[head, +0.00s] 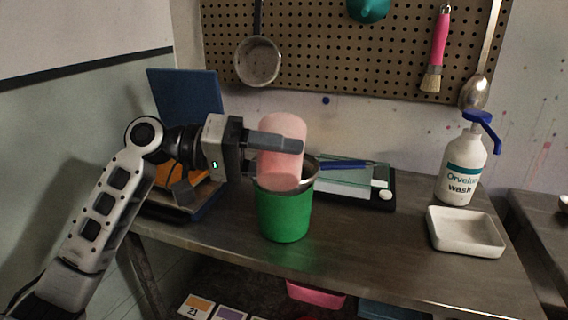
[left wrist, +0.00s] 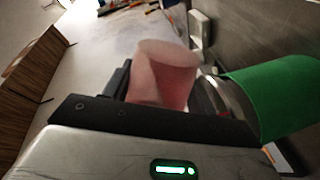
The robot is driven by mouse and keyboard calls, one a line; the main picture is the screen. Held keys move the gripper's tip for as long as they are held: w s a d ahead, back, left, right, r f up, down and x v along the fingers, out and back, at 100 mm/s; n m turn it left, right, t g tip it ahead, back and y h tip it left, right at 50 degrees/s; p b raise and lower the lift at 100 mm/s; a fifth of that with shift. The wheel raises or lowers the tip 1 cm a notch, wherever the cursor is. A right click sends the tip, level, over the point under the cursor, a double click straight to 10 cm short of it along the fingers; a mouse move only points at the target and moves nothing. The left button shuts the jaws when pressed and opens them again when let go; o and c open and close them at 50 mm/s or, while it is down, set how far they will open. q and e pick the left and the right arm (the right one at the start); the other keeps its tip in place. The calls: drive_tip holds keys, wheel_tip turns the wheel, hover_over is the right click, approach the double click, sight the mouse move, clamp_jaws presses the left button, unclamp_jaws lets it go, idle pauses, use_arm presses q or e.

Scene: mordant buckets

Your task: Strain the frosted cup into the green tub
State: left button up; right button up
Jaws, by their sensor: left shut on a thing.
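The frosted cup (head: 281,172) looks pink and translucent. My left gripper (head: 274,146) is shut on it and holds it above the green tub (head: 284,216). A strainer with a blue handle (head: 345,164) lies across the tub's mouth, its handle pointing right. The cup's lower end is at the strainer's bowl and hides most of it; I cannot tell whether they touch. In the left wrist view the cup (left wrist: 168,75) sits between the fingers, beside the green tub (left wrist: 275,95). Whether liquid is flowing is not visible. My right gripper is not in view.
A scale with a glass top (head: 386,196) stands behind the tub. A wash bottle (head: 462,172) and a white dish (head: 465,236) are at the right. A blue board (head: 186,95) stands at the left. A pan (head: 257,62) hangs on the pegboard.

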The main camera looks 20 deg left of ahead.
use_arm(q)
drive_tip(key=shift+r, duration=0.15)
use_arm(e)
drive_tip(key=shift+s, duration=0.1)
use_arm(q)
drive_tip(key=shift+r+n+p, duration=0.1)
drive_tip(key=shift+n+p, duration=0.2)
drive_tip(key=shift+p, duration=0.15)
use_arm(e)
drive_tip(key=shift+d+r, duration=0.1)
use_arm(q)
drive_tip(key=shift+w+f+n+p, duration=0.15)
drive_tip(key=shift+f+n+p, duration=0.15)
drive_tip(key=shift+n+p, duration=0.4)
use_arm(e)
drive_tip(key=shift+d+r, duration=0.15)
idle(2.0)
use_arm(q)
drive_tip(key=shift+w+a+r+n+p, duration=0.2)
drive_tip(key=shift+w+r+n+p, duration=0.3)
drive_tip(key=shift+w+n+p, duration=0.3)
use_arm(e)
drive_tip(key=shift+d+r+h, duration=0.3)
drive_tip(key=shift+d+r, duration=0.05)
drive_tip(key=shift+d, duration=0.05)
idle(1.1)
